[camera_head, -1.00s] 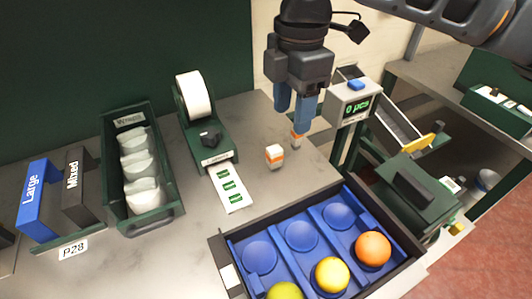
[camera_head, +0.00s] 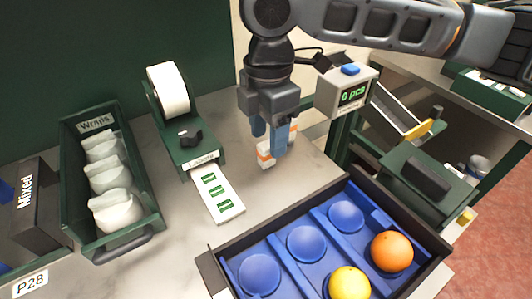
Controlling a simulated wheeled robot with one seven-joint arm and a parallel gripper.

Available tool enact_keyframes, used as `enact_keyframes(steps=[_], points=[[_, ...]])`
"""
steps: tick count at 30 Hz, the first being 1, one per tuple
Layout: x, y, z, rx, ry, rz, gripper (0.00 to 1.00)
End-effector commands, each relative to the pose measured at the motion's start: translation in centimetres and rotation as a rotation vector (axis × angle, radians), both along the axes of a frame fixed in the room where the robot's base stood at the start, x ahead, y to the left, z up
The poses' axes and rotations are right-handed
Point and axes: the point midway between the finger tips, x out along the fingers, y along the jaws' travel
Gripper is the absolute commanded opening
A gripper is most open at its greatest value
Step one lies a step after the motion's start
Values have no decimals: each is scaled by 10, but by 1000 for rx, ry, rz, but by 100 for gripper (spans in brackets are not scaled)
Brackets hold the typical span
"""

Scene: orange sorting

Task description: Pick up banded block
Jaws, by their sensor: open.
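A white block with an orange band (camera_head: 265,156) stands on the grey worktop, right of the label dispenser. A second white and orange banded piece (camera_head: 293,131) shows just behind and right of my gripper's right finger. My gripper (camera_head: 268,146) points down with its two blue fingers apart.
The label dispenser (camera_head: 181,140) with its label strip (camera_head: 217,196) is close on the left. A black-rimmed blue tray (camera_head: 226,247) with an orange and a yellow fruit lies in front. A counter display (camera_head: 352,94) reading "0 pcs" stands right. A wraps bin (camera_head: 71,194) is far left.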

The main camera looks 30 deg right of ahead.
Motion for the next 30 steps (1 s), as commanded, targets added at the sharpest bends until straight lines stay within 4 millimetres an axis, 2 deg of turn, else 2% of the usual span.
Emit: enact_keyframes(steps=[6, 15, 30], points=[[-1, 4, -28, 0, 2, -1, 55], [-1, 4, -33, 1, 0, 0, 55], [-1, 4, -33, 1, 0, 0, 8]])
